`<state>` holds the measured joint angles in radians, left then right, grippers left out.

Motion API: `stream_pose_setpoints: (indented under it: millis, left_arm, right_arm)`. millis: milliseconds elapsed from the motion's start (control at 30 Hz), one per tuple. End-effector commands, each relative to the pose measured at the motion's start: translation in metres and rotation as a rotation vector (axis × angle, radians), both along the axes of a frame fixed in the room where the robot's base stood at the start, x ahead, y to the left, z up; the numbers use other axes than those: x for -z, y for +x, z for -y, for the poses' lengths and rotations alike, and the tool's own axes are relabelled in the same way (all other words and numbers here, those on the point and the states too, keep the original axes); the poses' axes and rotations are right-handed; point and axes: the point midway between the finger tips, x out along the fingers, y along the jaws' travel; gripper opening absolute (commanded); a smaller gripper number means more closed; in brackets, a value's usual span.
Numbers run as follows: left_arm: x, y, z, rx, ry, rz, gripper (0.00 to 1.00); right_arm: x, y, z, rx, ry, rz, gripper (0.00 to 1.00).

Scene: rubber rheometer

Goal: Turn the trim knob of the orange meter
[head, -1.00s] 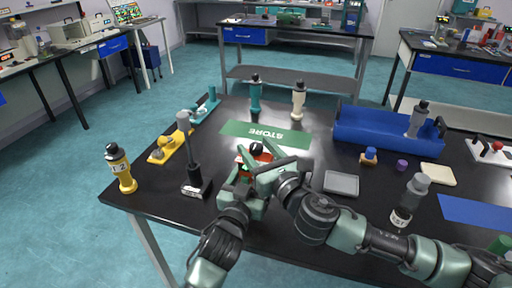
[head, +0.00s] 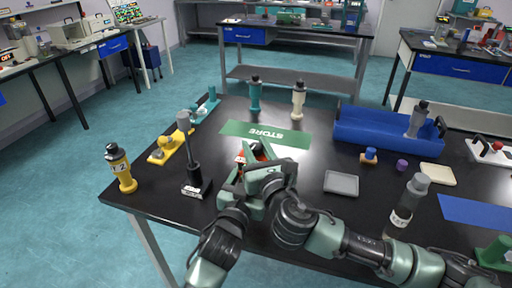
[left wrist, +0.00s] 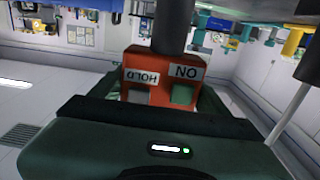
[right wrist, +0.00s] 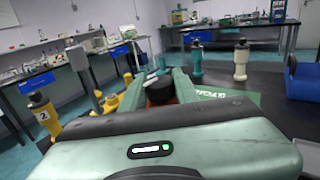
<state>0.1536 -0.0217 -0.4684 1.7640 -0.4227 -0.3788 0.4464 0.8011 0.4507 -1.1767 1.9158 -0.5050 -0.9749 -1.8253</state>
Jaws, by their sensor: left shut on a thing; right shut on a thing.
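The orange meter (left wrist: 150,70) is a small orange-red box with HOLD and ON labels and a grey and a green button, upside down in the left wrist view. In the head view the meter (head: 240,157) shows only in small parts between my grippers. My left gripper (left wrist: 155,92) is shut on the meter, its fingers on either side of it. The black round trim knob (right wrist: 158,82) shows between the fingers of my right gripper (right wrist: 160,88), which is shut on it. In the head view my right gripper (head: 255,158) hides the knob.
A dark post on a stand (head: 194,160) is close left of the grippers. A yellow bottle (head: 121,168) stands at the left edge. A green STORE mat (head: 240,129) lies behind, a grey tray (head: 341,183) to the right and a blue bin (head: 385,133) farther right.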

Motion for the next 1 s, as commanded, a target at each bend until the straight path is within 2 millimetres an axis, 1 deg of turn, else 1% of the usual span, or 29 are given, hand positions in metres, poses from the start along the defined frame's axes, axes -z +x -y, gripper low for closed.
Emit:
stream_pose_setpoints:
  millis: [167,467,500,533,567,867,967,1000]
  left_arm:
    - [0.000,0.000,0.001,0.001,0.000,0.001,0.27]
    - [0.000,0.000,0.001,0.001,0.000,0.000,0.27]
    - [0.000,0.000,0.001,0.001,0.000,0.000,0.27]
    - [0.000,0.000,0.001,0.001,0.000,0.001,0.27]
    - [0.000,0.000,0.001,0.001,0.000,0.000,0.27]
    - [0.000,0.000,0.000,0.001,0.000,0.000,0.27]
    - [0.000,0.000,0.000,0.001,0.000,0.000,0.27]
    - [0.000,0.000,0.000,0.001,0.000,0.000,0.27]
  right_arm:
    - [-0.001,0.000,0.000,0.079,0.003,-0.001,0.00]
    - [-0.001,0.000,0.001,0.086,0.002,-0.001,0.00]
    - [-0.001,0.000,0.001,0.086,0.002,-0.001,0.41]
    - [-0.001,0.000,0.001,0.086,0.002,-0.001,0.49]
    - [0.000,0.000,0.001,0.086,0.002,-0.001,0.52]
    - [0.000,-0.001,0.001,0.085,0.001,-0.001,0.52]
    - [0.001,-0.007,0.002,0.084,0.000,-0.002,0.52]
    - [0.001,-0.012,0.003,0.084,0.000,-0.002,0.52]
